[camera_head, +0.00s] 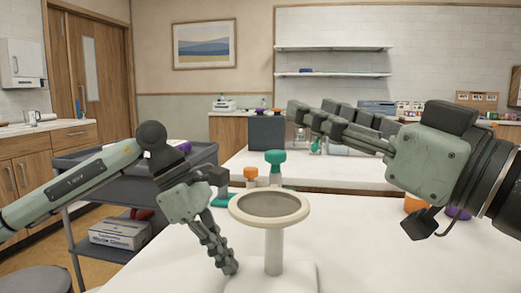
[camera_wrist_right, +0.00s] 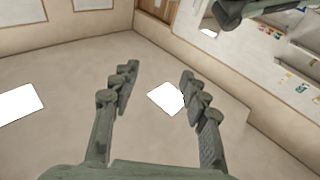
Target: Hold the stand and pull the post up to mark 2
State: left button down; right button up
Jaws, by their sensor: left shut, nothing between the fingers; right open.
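The stand is on the white table, with a cream ring-shaped top (camera_head: 270,207), a pale upright post (camera_head: 273,252) and a pale base (camera_head: 300,277). No height marks can be read on the post. My left gripper (camera_head: 231,268) is shut and empty, its fingers pointing down just left of the post, at the base; whether it touches the base I cannot tell. My right gripper (camera_head: 300,115) is raised above and behind the ring, apart from the stand, pointing left. Its open, empty fingers also show in the right wrist view (camera_wrist_right: 160,78), with the stand out of sight there.
Behind the ring stand a green-topped item (camera_head: 275,158) and an orange-topped item (camera_head: 250,173). Orange and purple items sit at the right under my right arm. A grey cart (camera_head: 85,190) stands left of the white table (camera_head: 400,265), whose front right is clear.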

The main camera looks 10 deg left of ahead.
aim_at(275, 180)
notch_tip(275, 180, down, 7)
jog(key=w+g+h, duration=0.1)
jog(key=h, duration=0.2)
jog(key=x, duration=1.2)
jog(key=shift+a+r+m, duration=0.2)
jog(key=shift+a+m, duration=0.1)
jog(key=shift+a, duration=0.15)
jog(key=shift+w, duration=0.1)
grip_shut()
